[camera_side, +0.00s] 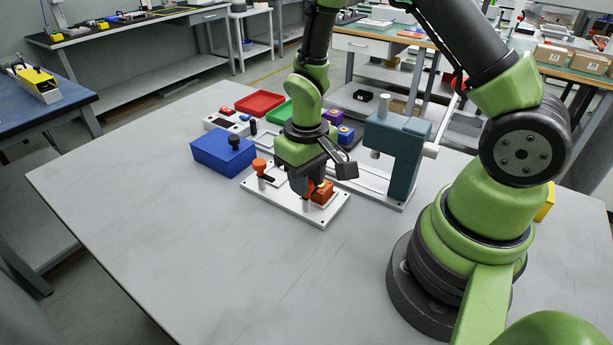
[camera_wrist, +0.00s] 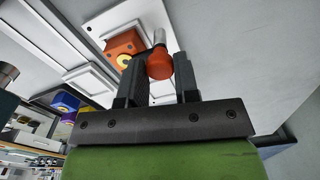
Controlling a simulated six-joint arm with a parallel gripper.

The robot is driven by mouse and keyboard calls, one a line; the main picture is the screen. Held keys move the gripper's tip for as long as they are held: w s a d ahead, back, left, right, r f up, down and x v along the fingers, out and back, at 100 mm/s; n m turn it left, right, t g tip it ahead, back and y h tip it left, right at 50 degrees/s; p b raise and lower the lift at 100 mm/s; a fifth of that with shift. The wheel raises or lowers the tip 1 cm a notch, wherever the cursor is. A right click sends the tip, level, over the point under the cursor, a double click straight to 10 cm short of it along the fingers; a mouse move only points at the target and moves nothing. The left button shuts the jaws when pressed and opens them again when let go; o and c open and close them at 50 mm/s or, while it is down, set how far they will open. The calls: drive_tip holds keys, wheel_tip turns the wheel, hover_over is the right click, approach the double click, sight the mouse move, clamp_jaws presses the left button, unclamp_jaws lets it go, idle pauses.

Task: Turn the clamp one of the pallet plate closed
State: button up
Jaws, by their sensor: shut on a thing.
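The pallet plate (camera_side: 283,204) is a white flat plate on the table, also seen in the wrist view (camera_wrist: 150,14). One orange-knobbed clamp (camera_side: 260,166) stands at its left end. An orange block (camera_side: 323,193) sits at the right end; the wrist view shows this block (camera_wrist: 122,45) with a yellow ring on its face. My gripper (camera_side: 308,191) points down over that right end. In the wrist view my gripper (camera_wrist: 160,75) has its two dark fingers either side of the red-orange knob (camera_wrist: 160,66) of a second clamp, shut on it. A pale rod (camera_wrist: 159,37) extends from this knob, beside the block.
A teal press (camera_side: 402,150) stands close to the right of my gripper. A blue box (camera_side: 222,152) with a black knob is at the left. Red (camera_side: 260,103) and green (camera_side: 279,112) trays lie behind. The front of the table (camera_side: 220,260) is clear.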

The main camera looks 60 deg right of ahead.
drive_tip(key=o, duration=0.9)
drive_tip(key=shift+r, duration=0.1)
wheel_tip(320, 180, up, 10)
drive_tip(key=shift+f, duration=0.1)
drive_tip(key=s+a+r+t, duration=0.1)
drive_tip(key=s+r+t, duration=0.1)
drive_tip(key=s+r, duration=0.2)
drive_tip(key=s+a+r+m+t+y, duration=0.1)
drive_tip(key=s+r+t, duration=0.1)
drive_tip(key=s+r, duration=0.2)
drive_tip(key=s+a+r+t+y, duration=0.1)
drive_tip(key=s+r+t, duration=0.2)
drive_tip(key=r, duration=0.3)
drive_tip(key=shift+s+a+r+m, duration=0.3)
drive_tip(key=shift+s+a, duration=0.1)
drive_tip(key=shift+s, duration=0.2)
